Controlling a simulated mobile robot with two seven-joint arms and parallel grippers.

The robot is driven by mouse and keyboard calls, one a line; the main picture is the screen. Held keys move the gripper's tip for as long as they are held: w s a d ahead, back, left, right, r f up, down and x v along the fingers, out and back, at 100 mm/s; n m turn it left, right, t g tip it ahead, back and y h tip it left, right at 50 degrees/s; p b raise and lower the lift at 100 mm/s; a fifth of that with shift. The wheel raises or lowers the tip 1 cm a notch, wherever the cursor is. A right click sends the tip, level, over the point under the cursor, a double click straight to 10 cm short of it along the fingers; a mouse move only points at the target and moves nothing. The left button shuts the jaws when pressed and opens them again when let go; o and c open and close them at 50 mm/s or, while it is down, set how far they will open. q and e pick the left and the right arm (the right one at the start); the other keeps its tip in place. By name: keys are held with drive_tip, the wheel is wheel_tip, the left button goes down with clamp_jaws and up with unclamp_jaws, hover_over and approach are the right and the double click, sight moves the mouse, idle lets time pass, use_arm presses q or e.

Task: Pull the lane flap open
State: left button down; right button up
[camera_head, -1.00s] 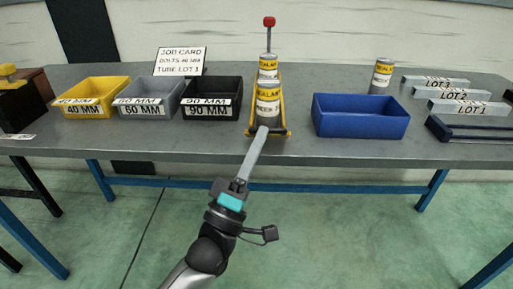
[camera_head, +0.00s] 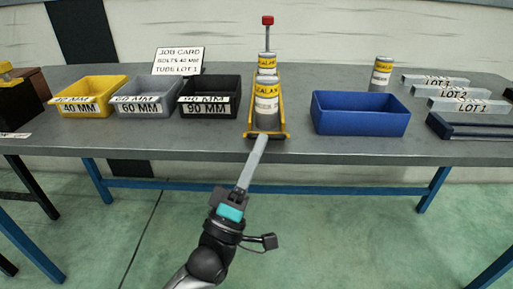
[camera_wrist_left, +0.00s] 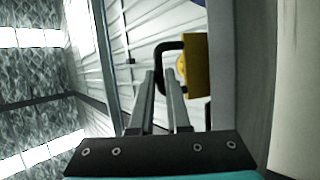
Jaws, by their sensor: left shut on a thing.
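The yellow lane rack (camera_head: 284,133) stands near the front edge of the table, holding grey sealant cans with yellow labels, the nearest one (camera_head: 266,104) at its front. My left gripper (camera_head: 262,139) reaches up from below to the front of this rack. In the left wrist view a black loop handle (camera_wrist_left: 160,46) sits on a yellow flap (camera_wrist_left: 196,65). The two long grey fingers of my left gripper (camera_wrist_left: 162,78) are shut on this handle. The flap's front face is hard to make out in the head view. My right gripper is not in view.
Left of the rack stand the yellow (camera_head: 92,106), grey (camera_head: 147,107) and black (camera_head: 209,106) bins. A blue bin (camera_head: 360,124) stands to the right, with a loose can (camera_head: 381,73) behind it. Blue table legs and rails are below; the floor in front is clear.

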use_arm(q)
drive_tip(key=shift+d+f, duration=0.3)
drive_tip(key=shift+f, duration=0.1)
drive_tip(key=c, duration=1.1)
unclamp_jaws()
drive_tip(key=shift+d, duration=0.15)
drive_tip(key=shift+o, duration=1.1)
drive_tip(key=shift+r, duration=0.15)
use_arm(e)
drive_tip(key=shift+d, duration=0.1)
use_arm(q)
drive_tip(key=p+v, duration=0.1)
drive_tip(key=v, duration=1.4)
drive_tip(key=shift+a+p, duration=0.25)
drive_tip(key=shift+p, duration=0.1)
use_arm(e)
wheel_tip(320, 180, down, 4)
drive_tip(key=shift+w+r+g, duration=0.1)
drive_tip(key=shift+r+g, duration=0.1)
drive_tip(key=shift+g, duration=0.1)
